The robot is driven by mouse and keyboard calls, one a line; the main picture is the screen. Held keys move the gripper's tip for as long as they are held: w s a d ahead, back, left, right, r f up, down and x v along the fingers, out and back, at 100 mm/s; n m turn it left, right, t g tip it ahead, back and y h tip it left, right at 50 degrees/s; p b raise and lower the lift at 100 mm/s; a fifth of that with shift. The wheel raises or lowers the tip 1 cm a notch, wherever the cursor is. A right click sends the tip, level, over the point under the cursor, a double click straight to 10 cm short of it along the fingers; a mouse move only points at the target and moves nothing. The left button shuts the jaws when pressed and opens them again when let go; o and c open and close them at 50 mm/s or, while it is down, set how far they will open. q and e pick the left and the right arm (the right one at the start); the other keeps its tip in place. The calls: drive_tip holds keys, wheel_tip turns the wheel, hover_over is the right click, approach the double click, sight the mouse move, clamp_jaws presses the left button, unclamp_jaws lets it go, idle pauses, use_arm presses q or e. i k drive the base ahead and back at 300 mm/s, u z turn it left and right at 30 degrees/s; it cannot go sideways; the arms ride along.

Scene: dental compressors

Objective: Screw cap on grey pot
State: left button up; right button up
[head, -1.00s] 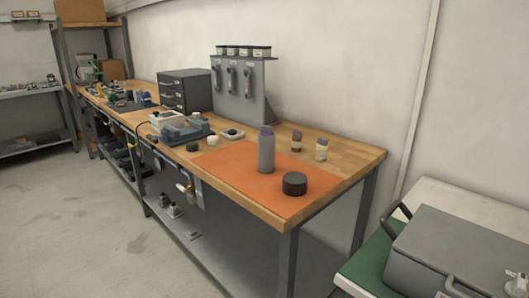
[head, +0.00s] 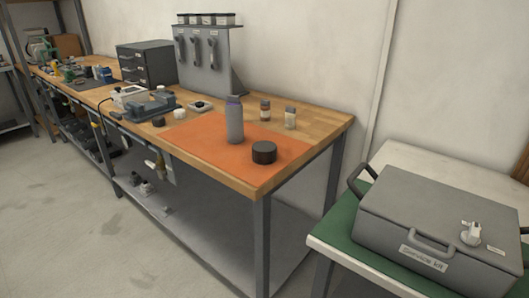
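A tall grey bottle-shaped pot (head: 235,122) stands upright on the orange mat (head: 205,142) on the workbench. Its narrow top has a purplish tint; I cannot tell whether it is capped. A short black round piece (head: 264,152) sits on the mat to its right, near the front edge. A small white round piece (head: 179,115) and a small dark round piece (head: 158,121) lie left of the mat. I cannot tell which piece is the cap. Neither of my grippers is in view.
A blue-grey device (head: 152,105), grey drawers (head: 146,63) and a tool panel (head: 207,58) stand farther left. A grey service kit case (head: 440,228) fills the right-hand table. Floor at left is clear.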

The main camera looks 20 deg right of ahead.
sight(234, 117)
drive_tip(key=k, duration=0.65)
drive_tip(key=u, duration=0.4)
drive_tip(key=i, duration=1.4)
drive_tip(key=z, duration=0.6)
